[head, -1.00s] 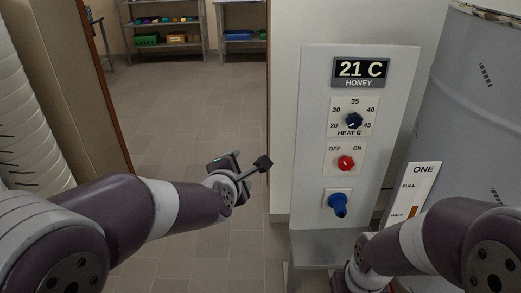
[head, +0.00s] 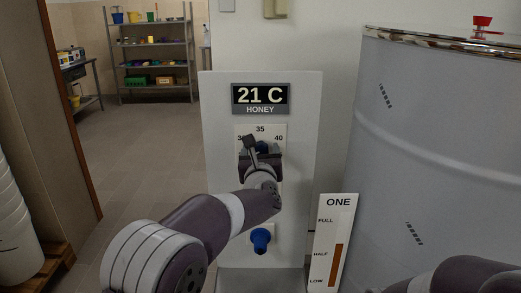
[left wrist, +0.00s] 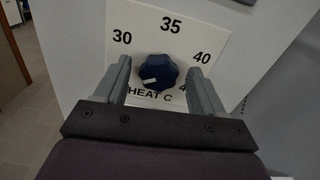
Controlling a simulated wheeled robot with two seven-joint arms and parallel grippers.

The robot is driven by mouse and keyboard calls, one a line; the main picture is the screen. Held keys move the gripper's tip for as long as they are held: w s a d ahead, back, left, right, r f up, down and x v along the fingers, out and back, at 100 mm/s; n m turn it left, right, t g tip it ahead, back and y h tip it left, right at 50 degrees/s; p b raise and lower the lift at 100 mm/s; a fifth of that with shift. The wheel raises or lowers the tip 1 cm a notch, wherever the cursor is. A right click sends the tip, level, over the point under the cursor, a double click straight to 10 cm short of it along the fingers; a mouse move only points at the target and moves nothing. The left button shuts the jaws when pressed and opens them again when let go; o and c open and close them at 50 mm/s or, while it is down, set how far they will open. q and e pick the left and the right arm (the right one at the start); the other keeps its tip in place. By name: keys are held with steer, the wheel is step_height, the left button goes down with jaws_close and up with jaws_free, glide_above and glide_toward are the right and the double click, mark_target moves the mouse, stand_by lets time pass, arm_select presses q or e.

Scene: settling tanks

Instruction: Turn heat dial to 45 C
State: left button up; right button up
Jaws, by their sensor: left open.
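The dark blue heat dial (left wrist: 157,72) sits on a white scale plate (left wrist: 205,30) marked 30, 35 and 40 in the left wrist view. Its white pointer mark points to the lower left, away from those numbers. My left gripper (head: 262,148) is open in front of the dial. In the left wrist view its fingers (left wrist: 160,80) stand on either side of the dial; I cannot tell whether they touch it. The display (head: 261,97) reads 21 C, HONEY. The 20 and 45 marks are mostly hidden. My right gripper is out of view.
A blue knob (head: 260,240) sticks out lower on the grey panel (head: 217,130); my left arm hides the red switch. A large grey tank (head: 430,130) and the level gauge ONE (head: 333,240) stand at the right. Floor is clear at left, before the shelves (head: 152,55).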

arm_select(q)
steer(key=shift+w, duration=0.2)
steer(key=c, duration=1.1)
steer(key=shift+o, duration=0.2)
